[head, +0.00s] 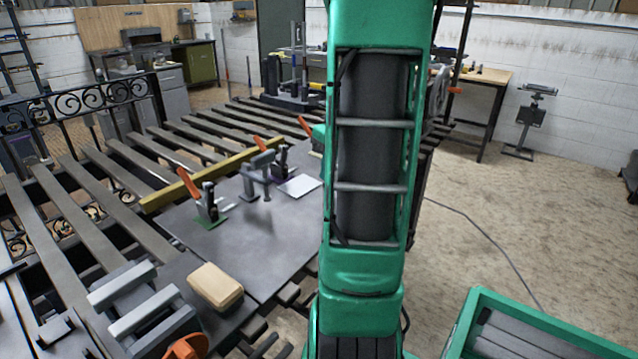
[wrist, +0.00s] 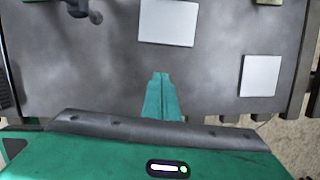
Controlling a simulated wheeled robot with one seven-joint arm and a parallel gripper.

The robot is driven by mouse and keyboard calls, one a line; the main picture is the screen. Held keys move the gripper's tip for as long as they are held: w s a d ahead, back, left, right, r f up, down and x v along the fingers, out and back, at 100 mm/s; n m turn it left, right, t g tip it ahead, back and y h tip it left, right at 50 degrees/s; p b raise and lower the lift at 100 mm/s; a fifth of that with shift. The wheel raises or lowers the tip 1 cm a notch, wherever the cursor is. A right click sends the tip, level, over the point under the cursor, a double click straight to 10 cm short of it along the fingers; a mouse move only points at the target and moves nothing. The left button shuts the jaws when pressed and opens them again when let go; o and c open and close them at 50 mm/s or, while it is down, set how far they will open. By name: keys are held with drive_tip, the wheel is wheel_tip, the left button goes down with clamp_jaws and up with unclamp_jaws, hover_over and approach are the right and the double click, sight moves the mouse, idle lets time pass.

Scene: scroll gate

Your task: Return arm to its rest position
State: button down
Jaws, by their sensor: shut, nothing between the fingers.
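My green arm rises through the middle of the head view and covers part of the work table behind it. My gripper (wrist: 160,76) shows in the wrist view as two teal fingers side by side, shut and empty. The fingers are over the grey metal plate (wrist: 85,75), below one white square (wrist: 168,22) and to the left of another white square (wrist: 260,76). I cannot tell the height above the plate. In the head view my arm mostly hides the gripper.
A scroll panel (head: 85,100) stands at the left. A green bin (head: 540,325) is at lower right. The floor right of my arm is mostly clear.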

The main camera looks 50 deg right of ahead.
drive_tip(key=shift+v, duration=1)
drive_tip(key=s+a+f+n+g, duration=0.1)
drive_tip(key=s+a+n, duration=0.5)
drive_tip(key=a+n, duration=0.6)
drive_tip(key=s+a+f+n+g, duration=0.1)
drive_tip(key=s+a+n, duration=0.6)
drive_tip(key=a+n, duration=0.5)
drive_tip(key=n, duration=0.7)
drive_tip(key=shift+s+a+f+g+y, duration=0.3)
drive_tip(key=shift+a+f+g, duration=0.05)
drive_tip(key=shift+a+g, duration=0.05)
